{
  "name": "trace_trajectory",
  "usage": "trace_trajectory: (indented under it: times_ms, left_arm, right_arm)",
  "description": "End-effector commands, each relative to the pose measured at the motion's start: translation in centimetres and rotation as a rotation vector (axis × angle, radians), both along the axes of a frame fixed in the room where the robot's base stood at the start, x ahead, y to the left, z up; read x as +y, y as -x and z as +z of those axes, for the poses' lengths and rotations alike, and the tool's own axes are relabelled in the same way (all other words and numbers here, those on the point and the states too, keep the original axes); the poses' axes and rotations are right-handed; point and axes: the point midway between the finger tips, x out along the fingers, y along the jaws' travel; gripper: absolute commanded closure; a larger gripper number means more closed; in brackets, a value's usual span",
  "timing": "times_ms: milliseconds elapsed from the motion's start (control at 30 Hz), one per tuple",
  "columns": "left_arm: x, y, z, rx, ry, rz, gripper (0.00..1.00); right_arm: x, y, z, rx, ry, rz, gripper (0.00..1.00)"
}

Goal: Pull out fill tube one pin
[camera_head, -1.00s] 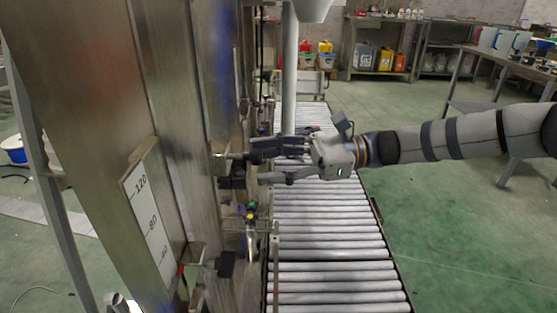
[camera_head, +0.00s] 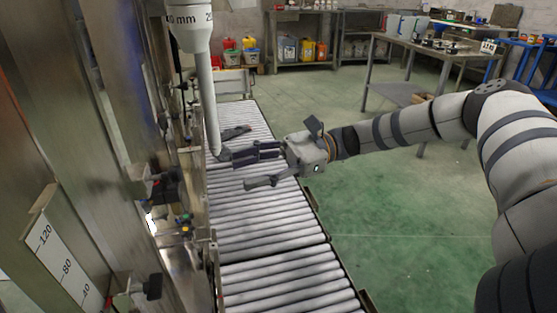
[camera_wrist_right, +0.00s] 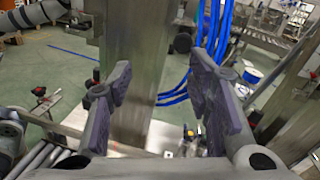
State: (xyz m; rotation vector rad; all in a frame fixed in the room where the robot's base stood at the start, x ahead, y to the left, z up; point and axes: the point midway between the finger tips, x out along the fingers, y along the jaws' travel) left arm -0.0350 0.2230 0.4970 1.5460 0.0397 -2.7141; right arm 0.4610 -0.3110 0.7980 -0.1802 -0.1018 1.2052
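A grey fill tube (camera_head: 208,95) hangs upright at the top left in the head view, under a wider head marked in mm. Its lower end is close to my right gripper's upper finger. Black clamps and knobs (camera_head: 165,188) sit on the steel machine column to the left. I cannot tell which part is the fill tube pin. My right gripper (camera_head: 241,171) is open over the rollers, pointing left, its fingers apart from the column. In the right wrist view its two fingers (camera_wrist_right: 162,95) are spread with nothing between them. My left gripper is not in view.
A roller conveyor (camera_head: 262,245) runs beneath my right gripper. The steel column (camera_head: 110,150) with a scale plate (camera_head: 58,262) blocks the left. Blue hoses (camera_wrist_right: 215,35) show beyond the fingers in the wrist view. Green floor on the right is open, with a metal table (camera_head: 440,50) farther back.

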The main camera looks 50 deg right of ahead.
Motion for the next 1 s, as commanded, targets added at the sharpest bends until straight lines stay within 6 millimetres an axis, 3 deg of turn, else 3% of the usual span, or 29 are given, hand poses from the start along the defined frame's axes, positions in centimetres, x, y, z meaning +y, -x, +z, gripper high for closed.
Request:
trace_trajectory:
  times_ms: [500,1000]
  left_arm:
    - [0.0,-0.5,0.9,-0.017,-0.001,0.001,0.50]
    - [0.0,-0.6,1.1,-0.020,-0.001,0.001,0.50]
  right_arm:
    - [-3.8,2.3,0.1,0.002,-0.001,0.001,0.54]
    - [-4.0,2.5,0.0,0.001,0.000,0.002,0.54]
